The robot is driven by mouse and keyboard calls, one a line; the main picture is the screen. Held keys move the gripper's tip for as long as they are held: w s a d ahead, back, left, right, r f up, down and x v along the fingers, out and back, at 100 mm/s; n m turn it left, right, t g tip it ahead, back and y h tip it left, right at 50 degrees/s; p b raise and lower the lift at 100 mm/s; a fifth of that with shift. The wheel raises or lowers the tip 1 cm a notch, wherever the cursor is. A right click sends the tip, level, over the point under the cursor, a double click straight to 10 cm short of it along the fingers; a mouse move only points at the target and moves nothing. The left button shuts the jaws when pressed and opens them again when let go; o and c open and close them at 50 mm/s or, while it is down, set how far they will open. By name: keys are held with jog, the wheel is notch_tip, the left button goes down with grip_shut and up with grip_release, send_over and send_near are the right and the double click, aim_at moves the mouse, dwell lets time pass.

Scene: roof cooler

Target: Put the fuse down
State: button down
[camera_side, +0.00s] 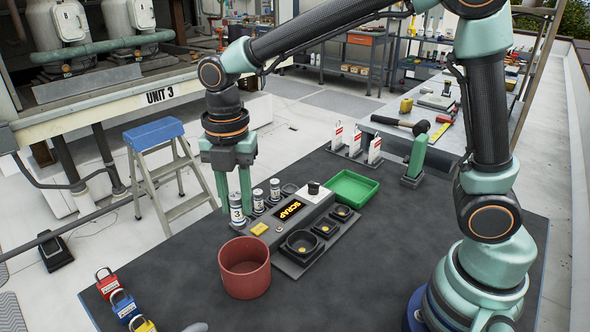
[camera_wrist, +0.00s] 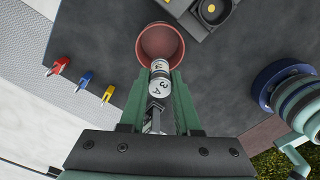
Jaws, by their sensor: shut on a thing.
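The fuse (camera_side: 237,214) is a white cylinder marked 3 with metal ends. My gripper (camera_side: 236,205) is shut on it, with one green finger on each side, and holds it roughly upright. In the wrist view the fuse (camera_wrist: 160,85) shows between the fingers (camera_wrist: 160,95), and the open red pot (camera_wrist: 178,50) appears just beyond it. In the side view the fuse's lower end shows just above and behind the rim of the red pot (camera_side: 245,279). I cannot tell its exact height over the mat.
Two similar fuses (camera_side: 275,189) stand beside a grey console with a lit SCRAP display (camera_side: 290,210) and round dark cups (camera_side: 302,243). A green tray (camera_side: 352,188) and white tagged holders (camera_side: 374,148) lie behind. Coloured padlocks (camera_side: 123,306) sit at the front left.

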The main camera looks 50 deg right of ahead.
notch_tip(320, 180, down, 15)
jog(key=shift+r, duration=0.1)
dwell(0.3)
jog(key=c, duration=0.6)
grip_release()
notch_tip(320, 180, up, 12)
jog(key=shift+f, duration=0.1)
jog(key=shift+s+d+r+m+t, duration=0.95)
jog(key=shift+s+d+r+m, duration=1.05)
jog(key=shift+m, duration=2.15)
jog(key=shift+s+d+r+m+t, duration=1.05)
jog(key=shift+d+m, duration=1.9)
jog(key=shift+m, duration=1.15)
jog(key=shift+s+d+r+m+t, duration=0.8)
jog(key=shift+s+d+r+m, duration=1.2)
jog(key=shift+m, duration=2.15)
